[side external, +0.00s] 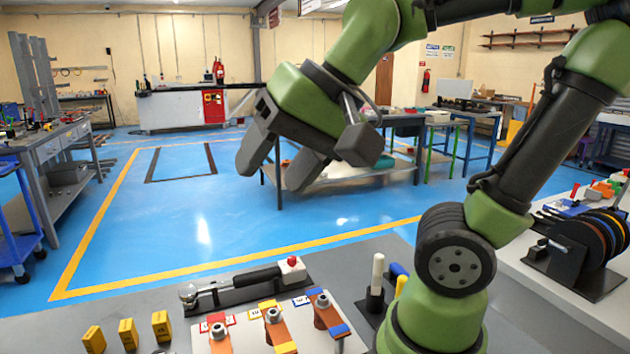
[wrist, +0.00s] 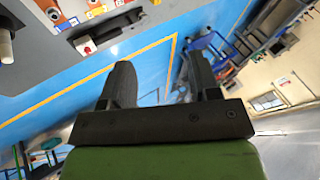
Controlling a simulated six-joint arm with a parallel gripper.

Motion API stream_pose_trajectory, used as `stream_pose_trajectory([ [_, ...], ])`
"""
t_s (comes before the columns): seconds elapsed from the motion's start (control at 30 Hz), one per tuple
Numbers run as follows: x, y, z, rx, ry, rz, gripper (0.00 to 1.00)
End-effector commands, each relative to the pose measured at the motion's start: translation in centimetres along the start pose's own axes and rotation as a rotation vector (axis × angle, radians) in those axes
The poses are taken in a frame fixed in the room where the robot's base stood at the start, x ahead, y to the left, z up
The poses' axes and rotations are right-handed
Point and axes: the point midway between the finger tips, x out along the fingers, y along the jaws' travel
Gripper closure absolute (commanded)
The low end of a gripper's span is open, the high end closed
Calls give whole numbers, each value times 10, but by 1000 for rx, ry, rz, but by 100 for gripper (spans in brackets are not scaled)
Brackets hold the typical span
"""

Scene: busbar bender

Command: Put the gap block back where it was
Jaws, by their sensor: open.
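Three yellow blocks, at left (side external: 94,340), middle (side external: 128,334) and right (side external: 161,327), stand in a row on the grey bench (side external: 60,322) at the lower left of the side view. I cannot tell which of them is the gap block. My gripper (side external: 272,178) is raised well above and behind the bench, open, with nothing seen between its fingers. In the wrist view the two dark fingers (wrist: 158,68) are apart, with blue floor between them. No yellow block is clearly seen there.
A wrench (side external: 240,283) lies in a dark holder by a red-topped white box (side external: 292,268). In front, orange bars with bolts (side external: 272,316) sit on a white plate. A white-handled tool (side external: 377,272) stands upright to the right. Spools (side external: 590,245) are at far right. Air around my gripper is free.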

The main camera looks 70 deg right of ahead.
Motion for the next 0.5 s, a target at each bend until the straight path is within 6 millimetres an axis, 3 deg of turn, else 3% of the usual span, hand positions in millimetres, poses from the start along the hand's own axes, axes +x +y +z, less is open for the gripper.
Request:
stream_pose_trajectory([
  [0.2, -10, 27, 29, -279, 28, -17, 44],
  [0.5, -10, 30, 33, -325, 30, -18, 44],
])
